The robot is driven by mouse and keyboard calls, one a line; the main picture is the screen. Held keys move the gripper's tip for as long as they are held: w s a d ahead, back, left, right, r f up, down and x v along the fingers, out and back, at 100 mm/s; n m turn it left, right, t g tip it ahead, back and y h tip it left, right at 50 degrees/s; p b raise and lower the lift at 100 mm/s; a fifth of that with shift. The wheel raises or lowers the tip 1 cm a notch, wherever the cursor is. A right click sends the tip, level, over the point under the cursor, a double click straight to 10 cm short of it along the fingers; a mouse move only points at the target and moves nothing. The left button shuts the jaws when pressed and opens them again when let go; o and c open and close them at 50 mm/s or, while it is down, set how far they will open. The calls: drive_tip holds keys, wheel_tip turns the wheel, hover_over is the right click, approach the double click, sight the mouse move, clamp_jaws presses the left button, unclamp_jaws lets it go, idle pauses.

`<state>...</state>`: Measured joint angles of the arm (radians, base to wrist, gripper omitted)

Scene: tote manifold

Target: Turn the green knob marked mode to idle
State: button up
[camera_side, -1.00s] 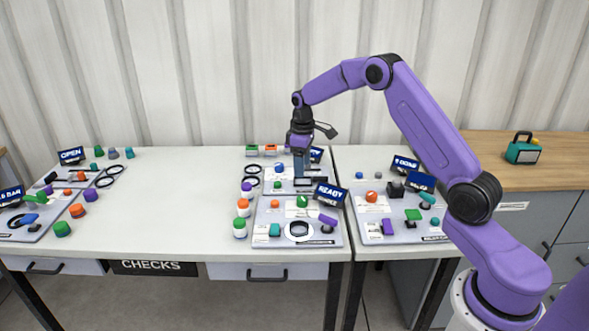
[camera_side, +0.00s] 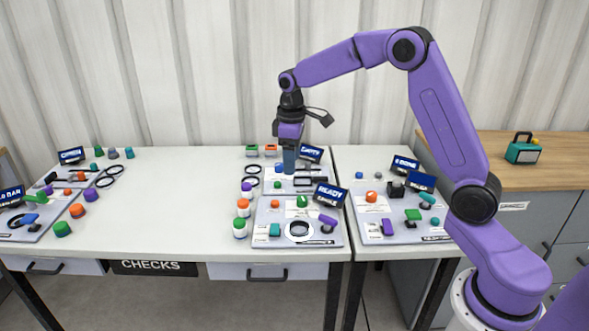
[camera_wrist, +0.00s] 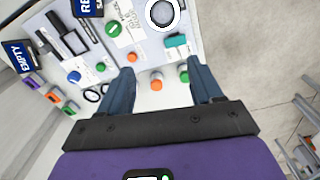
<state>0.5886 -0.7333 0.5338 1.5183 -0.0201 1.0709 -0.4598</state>
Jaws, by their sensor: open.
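A round green knob (camera_side: 302,201) with a pale mark sits on the panel with the READY sign. It also shows at the upper left of the wrist view (camera_wrist: 113,28), beside a white label too small to read. I cannot confirm the word mode or where the knob points. My gripper (camera_side: 289,162) is up near the rear panel, behind and a little left of the knob, and apart from it. In the wrist view my gripper (camera_wrist: 160,68) is open, its two blue fingers spread with nothing held between them.
The READY sign (camera_side: 330,195), an orange knob (camera_side: 275,203), a teal block (camera_side: 274,230), a white ring (camera_side: 299,230) and a purple lever (camera_side: 328,219) surround the knob. Orange-topped and green-topped jars (camera_side: 240,228) stand left of the panel. The table's middle left is clear.

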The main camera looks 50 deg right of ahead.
drive_tip(key=s+a+r+n, duration=0.1)
drive_tip(key=s+a+r, duration=0.1)
drive_tip(key=s+a, duration=0.4)
drive_tip(key=shift+s, duration=0.4)
drive_tip(key=shift+f, duration=0.1)
drive_tip(key=m, duration=0.1)
hover_over(302, 198)
wheel_tip(302, 198, down, 6)
drive_tip(key=shift+g+y, duration=0.3)
wheel_tip(302, 198, down, 17)
drive_tip(key=shift+d+r, duration=0.1)
drive_tip(key=c, duration=1.1)
